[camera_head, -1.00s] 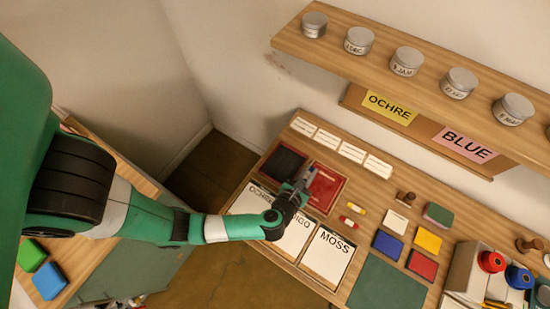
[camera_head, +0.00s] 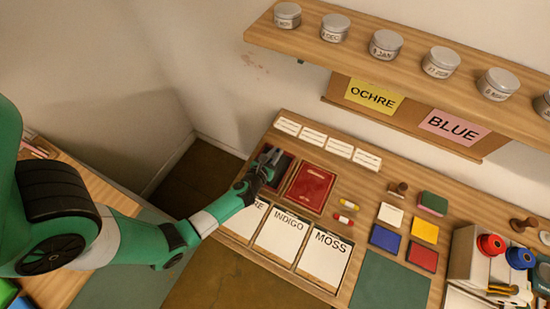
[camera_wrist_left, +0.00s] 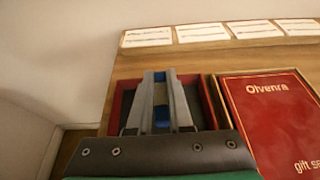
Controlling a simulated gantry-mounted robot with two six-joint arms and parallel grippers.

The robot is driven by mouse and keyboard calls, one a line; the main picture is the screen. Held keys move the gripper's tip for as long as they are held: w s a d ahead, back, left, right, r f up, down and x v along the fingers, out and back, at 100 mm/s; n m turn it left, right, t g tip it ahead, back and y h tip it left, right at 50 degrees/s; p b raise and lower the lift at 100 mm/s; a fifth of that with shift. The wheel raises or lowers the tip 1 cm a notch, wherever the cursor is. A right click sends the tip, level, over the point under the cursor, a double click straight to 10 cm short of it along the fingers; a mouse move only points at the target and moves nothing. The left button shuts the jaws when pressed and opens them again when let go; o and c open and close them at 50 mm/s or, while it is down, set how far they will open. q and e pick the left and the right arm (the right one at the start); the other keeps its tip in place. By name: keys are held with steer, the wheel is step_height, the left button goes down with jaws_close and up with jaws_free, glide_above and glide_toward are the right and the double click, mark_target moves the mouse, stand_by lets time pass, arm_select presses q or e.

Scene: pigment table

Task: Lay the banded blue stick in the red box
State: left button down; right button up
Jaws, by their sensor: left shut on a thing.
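The banded blue stick (camera_wrist_left: 161,114) shows between my left fingers in the left wrist view, blue with a paler band. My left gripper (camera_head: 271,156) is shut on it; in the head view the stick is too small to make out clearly. The gripper is over the open red box (camera_wrist_left: 207,102), which has a dark inside and partly shows behind the gripper in the head view (camera_head: 284,173). I cannot tell how high the stick is above the box floor. My right gripper is not in view.
A red lid (camera_head: 310,187) marked "Olvenra" lies right of the box. White cards (camera_head: 338,148) lie behind, and labelled sheets (camera_head: 281,237) in front. A shelf of tins (camera_head: 386,44) overhangs the table's back.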

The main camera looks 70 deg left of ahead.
arm_select(q)
steer(key=f+b, duration=0.3)
steer(key=f, duration=0.1)
steer(key=shift+a, duration=0.2)
steer(key=shift+r, duration=0.25)
steer(key=shift+f, duration=0.25)
steer(key=c, duration=0.8)
jaws_free()
steer(key=shift+r, duration=0.1)
steer(key=shift+c, duration=0.2)
